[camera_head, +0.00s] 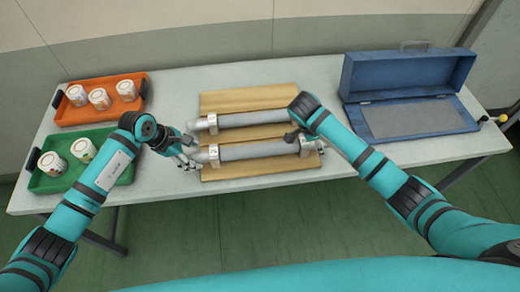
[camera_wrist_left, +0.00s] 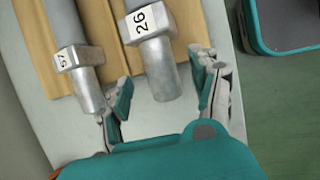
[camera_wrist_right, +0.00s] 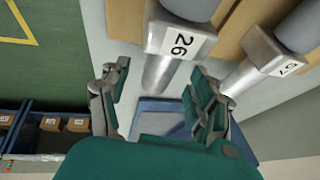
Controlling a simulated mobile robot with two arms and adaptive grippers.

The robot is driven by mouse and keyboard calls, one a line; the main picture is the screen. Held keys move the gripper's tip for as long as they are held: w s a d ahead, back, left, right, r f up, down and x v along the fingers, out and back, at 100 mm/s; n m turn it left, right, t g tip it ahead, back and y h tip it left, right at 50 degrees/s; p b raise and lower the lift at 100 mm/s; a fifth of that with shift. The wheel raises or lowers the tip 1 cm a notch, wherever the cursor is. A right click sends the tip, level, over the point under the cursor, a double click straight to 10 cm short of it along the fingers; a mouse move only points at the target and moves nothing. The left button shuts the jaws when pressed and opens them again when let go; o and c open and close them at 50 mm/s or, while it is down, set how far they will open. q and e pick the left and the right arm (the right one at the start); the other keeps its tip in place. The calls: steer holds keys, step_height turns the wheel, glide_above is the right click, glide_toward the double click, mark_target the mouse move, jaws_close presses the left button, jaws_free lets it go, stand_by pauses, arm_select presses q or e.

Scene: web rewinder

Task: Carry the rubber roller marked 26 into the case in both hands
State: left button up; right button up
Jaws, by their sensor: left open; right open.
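The grey rubber roller marked 26 (camera_head: 252,150) lies across the wooden boards, the nearer of two rollers. Its label block and bare metal end show in the left wrist view (camera_wrist_left: 158,62) and the right wrist view (camera_wrist_right: 172,50). My left gripper (camera_head: 188,160) is open at its left end, a finger to each side of the shaft in the left wrist view. My right gripper (camera_head: 306,146) is open at its right end, the shaft showing between its fingers. Contact cannot be told. The blue case (camera_head: 402,134) stands open at the right, its grey bed bare.
A second roller, marked 57 (camera_head: 252,119), lies parallel just behind. An orange tray (camera_head: 98,114) and a green tray (camera_head: 118,176) with white tins stand at the left. The table (camera_head: 325,77) is clear between the boards (camera_head: 248,102) and the case.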

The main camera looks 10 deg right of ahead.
mark_target(195, 155)
arm_select(q)
steer(key=shift+x, duration=1.85)
arm_select(e)
steer(key=shift+x, duration=1.8)
arm_select(q)
steer(key=shift+c, duration=0.3)
arm_select(e)
steer(key=shift+c, duration=0.3)
arm_select(q)
jaws_close()
arm_select(e)
steer(key=shift+a, duration=0.1)
jaws_close()
